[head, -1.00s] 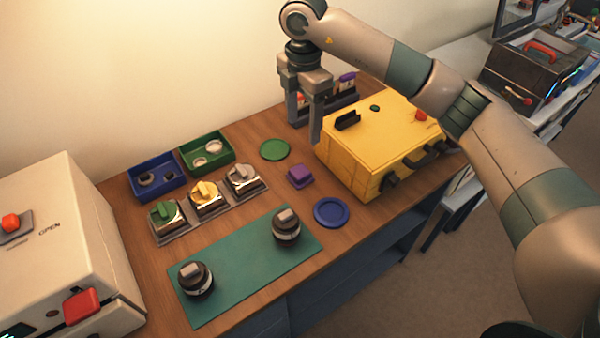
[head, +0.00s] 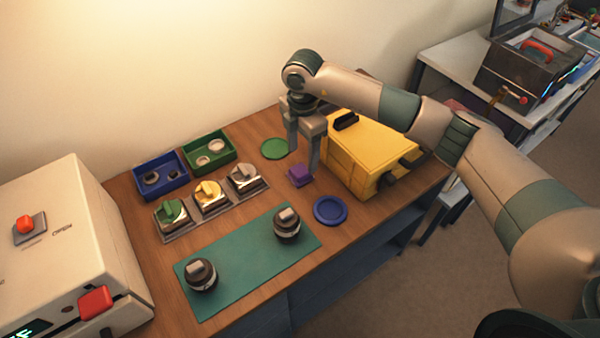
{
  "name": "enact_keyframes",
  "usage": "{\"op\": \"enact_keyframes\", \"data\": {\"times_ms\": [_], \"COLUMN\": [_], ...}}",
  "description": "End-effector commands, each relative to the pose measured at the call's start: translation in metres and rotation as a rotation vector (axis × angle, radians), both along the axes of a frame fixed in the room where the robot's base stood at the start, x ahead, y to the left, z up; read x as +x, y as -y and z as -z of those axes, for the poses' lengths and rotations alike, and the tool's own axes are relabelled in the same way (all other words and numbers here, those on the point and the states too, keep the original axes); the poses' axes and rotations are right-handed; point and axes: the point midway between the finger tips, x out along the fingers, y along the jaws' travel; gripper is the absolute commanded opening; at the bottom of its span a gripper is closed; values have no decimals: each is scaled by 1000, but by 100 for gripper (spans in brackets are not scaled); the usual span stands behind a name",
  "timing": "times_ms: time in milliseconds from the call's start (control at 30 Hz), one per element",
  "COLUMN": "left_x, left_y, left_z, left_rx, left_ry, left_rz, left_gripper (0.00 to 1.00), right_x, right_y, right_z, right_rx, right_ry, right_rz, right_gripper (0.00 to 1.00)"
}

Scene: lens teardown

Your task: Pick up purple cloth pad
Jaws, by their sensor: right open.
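The purple cloth pad (head: 299,176) is a small square block lying on the wooden table, between the green disc and the blue round dish. My right gripper (head: 303,163) is open above and just behind the pad, its fingers pointing down. One finger is over the left side and the other over the right side of the pad in the picture. Whether the fingertips are level with the pad is hard to tell. Nothing is between the fingers. My left gripper is not in the head view.
The yellow case (head: 365,155) stands close to the right of the gripper. A blue dish (head: 330,210) lies in front, a green disc (head: 274,148) behind left. A green mat (head: 245,258) bears two lens parts. Blue (head: 160,176) and green (head: 208,153) bins stand at the back left.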

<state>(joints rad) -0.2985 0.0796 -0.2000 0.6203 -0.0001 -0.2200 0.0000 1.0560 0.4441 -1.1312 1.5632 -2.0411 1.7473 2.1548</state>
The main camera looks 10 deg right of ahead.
Motion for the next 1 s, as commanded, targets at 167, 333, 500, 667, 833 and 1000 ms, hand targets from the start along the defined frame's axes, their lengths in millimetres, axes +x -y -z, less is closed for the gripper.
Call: {"op": "enact_keyframes", "data": {"times_ms": [167,333,500,667,833,1000], "left_x": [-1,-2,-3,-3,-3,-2], "left_y": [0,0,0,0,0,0], "left_z": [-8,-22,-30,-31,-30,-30], "left_rx": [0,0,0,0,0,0], "left_ry": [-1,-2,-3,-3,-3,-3], "left_rz": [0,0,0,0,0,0], "left_gripper": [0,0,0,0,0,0], "right_x": [0,-1,0,0,0,0], "right_y": [-2,-6,-7,-6,-6,-6], "right_z": [5,21,43,52,52,52], "right_rx": [0,-1,0,0,0,0], "right_ry": [-2,-4,-3,-1,0,0], "right_rz": [1,1,2,1,0,0], "right_gripper": [59,59,59,59,59,59]}}
